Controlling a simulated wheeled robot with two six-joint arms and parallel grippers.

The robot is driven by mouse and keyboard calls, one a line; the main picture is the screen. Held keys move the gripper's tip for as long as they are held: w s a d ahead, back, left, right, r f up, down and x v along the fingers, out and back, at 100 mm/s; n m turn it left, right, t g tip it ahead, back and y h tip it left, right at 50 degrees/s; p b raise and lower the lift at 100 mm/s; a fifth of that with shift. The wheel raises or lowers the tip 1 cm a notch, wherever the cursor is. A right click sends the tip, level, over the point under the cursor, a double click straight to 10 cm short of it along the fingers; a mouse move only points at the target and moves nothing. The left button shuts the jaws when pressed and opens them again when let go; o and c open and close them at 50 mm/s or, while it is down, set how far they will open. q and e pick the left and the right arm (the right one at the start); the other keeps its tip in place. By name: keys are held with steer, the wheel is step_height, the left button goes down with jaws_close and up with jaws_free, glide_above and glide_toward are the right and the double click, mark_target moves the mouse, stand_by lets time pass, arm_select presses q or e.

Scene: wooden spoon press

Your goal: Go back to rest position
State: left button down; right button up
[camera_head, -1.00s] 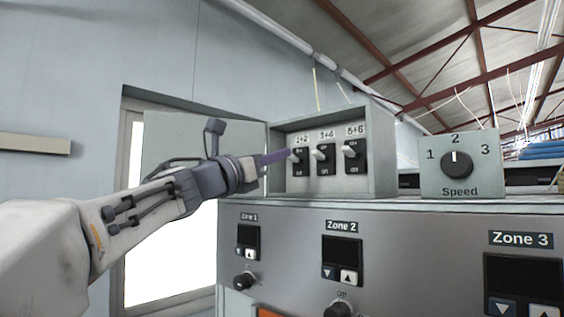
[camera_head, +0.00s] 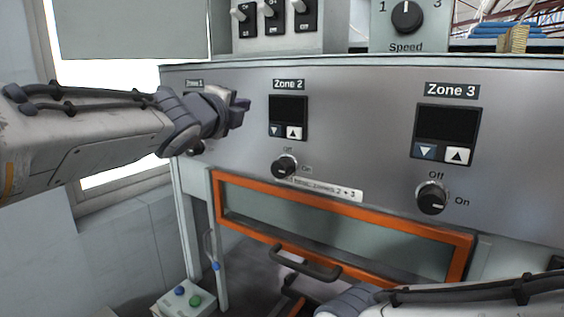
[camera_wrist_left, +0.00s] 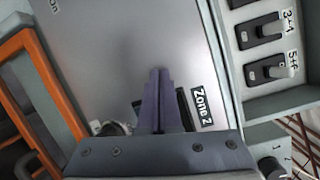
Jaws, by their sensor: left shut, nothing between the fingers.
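My left gripper (camera_head: 240,105) is in front of the grey panel, just left of the Zone 2 display (camera_head: 289,112). It covers part of the Zone 1 area. In the left wrist view its two purple fingers (camera_wrist_left: 158,85) lie together with nothing between them, over the Zone 2 display. Whether they touch the panel is unclear. My right arm enters at the bottom right of the head view; its wrist (camera_head: 345,300) is low, near the orange-framed door, and its fingertips cannot be made out.
The switch box (camera_head: 277,40) with three toggles and the speed dial (camera_head: 406,17) sit above the panel. Zone knobs (camera_head: 432,197) stick out. Below are the orange-framed door (camera_head: 340,208) with its dark handle (camera_head: 304,262) and a small button box (camera_head: 184,301).

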arm_select(q)
steer(key=s+d+f+n+g+y, duration=0.1)
steer(key=s+d+f+n+g, duration=0.25)
steer(key=f, duration=0.55)
steer(key=s+f+n+g+b, duration=0.1)
steer(key=s+f+n+g, duration=0.25)
steer(key=s+f, duration=0.4)
steer(key=s+d+f+n+g+y, duration=0.1)
steer(key=s+d+f+n+g, duration=0.2)
steer(key=f, duration=0.8)
steer(key=s+a+f+n+g, duration=0.1)
steer(key=s+f+n+g, duration=0.2)
steer(key=s+f, duration=0.3)
steer(key=s+a+f+n+g+y+b, duration=0.1)
steer(key=s+f+n+g, duration=0.3)
steer(key=s, duration=1.1)
step_height(320, 180, down, 4)
steer(key=shift+s+a+r+y, duration=0.2)
steer(key=shift+a+r+y, duration=0.1)
steer(key=shift+a, duration=0.15)
